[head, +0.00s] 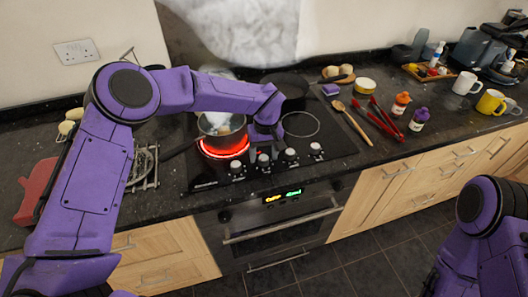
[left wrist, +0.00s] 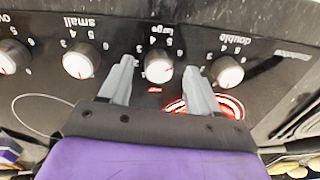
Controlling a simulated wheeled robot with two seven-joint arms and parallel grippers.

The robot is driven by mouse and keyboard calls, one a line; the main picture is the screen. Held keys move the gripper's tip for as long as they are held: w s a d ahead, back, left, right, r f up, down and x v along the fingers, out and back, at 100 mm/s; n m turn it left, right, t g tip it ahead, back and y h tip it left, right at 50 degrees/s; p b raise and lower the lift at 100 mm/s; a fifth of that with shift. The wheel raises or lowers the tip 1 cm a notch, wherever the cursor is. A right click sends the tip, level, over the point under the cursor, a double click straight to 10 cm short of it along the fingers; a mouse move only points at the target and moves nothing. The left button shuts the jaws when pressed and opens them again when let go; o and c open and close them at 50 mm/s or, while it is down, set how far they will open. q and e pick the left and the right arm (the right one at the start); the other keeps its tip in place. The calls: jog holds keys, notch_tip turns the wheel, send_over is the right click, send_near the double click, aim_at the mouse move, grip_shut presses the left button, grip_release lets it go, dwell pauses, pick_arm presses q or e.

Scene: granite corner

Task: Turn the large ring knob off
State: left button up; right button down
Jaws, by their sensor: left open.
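The large ring knob (left wrist: 158,68) is a pale round knob with a red pointer mark, under the upside-down label "large" in the left wrist view. In the head view it is the second knob from the left (head: 263,160) on the hob's front strip. My left gripper (left wrist: 160,70) is open, with one grey finger on each side of this knob. I cannot tell whether the fingers touch it. In the head view my left gripper (head: 264,140) is over the hob, just behind the knob. My right gripper is out of view; only its arm shows at lower right.
A pot (head: 222,136) stands on a glowing red ring (head: 222,150) at the left. The double knob (left wrist: 228,73) and small knob (left wrist: 81,61) flank the large one. A dark pan (head: 288,90) stands behind. Red tongs (head: 384,120) and a wooden spoon (head: 350,118) lie right of the hob.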

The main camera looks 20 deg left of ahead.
pick_arm(q)
jog(key=shift+w+f, duration=0.3)
jog(key=shift+f, duration=0.55)
jog(key=shift+s+r, duration=0.15)
jog(key=shift+s, duration=0.2)
jog(key=shift+c, duration=1.2)
jog(key=c, duration=0.8)
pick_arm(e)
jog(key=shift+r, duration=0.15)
pick_arm(q)
jog(key=shift+n, duration=0.3)
